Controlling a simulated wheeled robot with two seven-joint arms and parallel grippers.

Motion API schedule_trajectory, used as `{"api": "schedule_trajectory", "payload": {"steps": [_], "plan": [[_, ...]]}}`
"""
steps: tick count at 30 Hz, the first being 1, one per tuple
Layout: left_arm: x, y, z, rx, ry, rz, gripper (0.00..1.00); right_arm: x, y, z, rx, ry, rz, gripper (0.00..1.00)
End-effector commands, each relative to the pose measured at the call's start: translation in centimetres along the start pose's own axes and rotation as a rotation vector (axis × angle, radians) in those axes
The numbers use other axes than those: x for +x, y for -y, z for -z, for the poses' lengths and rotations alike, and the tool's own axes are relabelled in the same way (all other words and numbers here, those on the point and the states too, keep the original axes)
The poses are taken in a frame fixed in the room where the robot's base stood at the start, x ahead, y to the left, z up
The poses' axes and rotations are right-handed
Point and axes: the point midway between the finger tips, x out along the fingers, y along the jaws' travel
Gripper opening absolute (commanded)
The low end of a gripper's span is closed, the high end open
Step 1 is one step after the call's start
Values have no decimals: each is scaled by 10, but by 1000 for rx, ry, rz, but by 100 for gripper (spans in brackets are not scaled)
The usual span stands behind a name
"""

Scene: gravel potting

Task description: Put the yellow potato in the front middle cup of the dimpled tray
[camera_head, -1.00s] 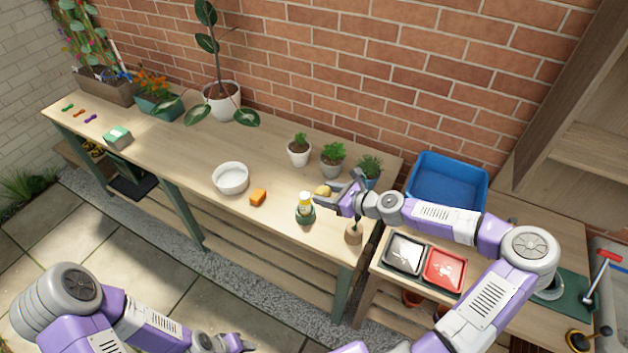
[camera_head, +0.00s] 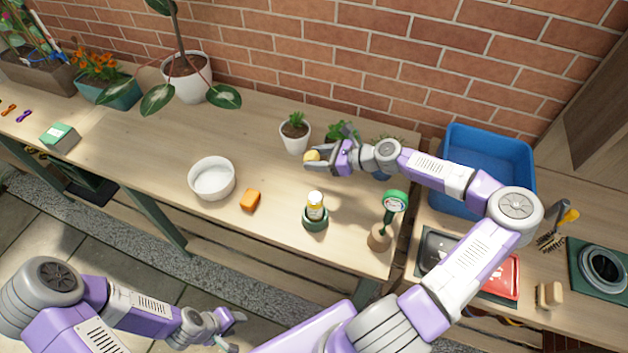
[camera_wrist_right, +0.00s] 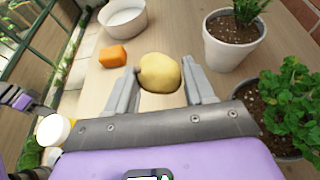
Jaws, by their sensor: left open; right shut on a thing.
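The yellow potato (camera_head: 312,155) is held between the fingertips of my right gripper (camera_head: 318,162), in front of the potted plants. In the right wrist view the potato (camera_wrist_right: 160,72) sits between the two finger ends, with the bench top beyond it. My left gripper (camera_head: 230,322) is open and empty low in the head view, in front of the bench. I cannot make out a dimpled tray in either view.
A white bowl (camera_head: 212,180), an orange block (camera_head: 250,200), a bottle (camera_head: 316,207) in a green holder and a green-topped tool (camera_head: 393,203) stand on the bench. A white pot (camera_head: 294,138) is close behind the potato. A blue bin (camera_head: 485,168) is at the right.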

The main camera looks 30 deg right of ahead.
Motion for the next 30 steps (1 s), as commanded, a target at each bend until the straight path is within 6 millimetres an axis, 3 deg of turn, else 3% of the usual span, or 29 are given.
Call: {"api": "schedule_trajectory", "payload": {"steps": [9, 21, 30], "plan": [[19, 7, 1, 0, 1, 0, 43, 20, 0, 48, 2, 3, -3, 23], [33, 12, 1, 0, 0, 0, 43, 38, 0, 92, 1, 2, -1, 23], [33, 12, 1, 0, 0, 0, 43, 39, 0, 95, -1, 0, 0, 23]]}}
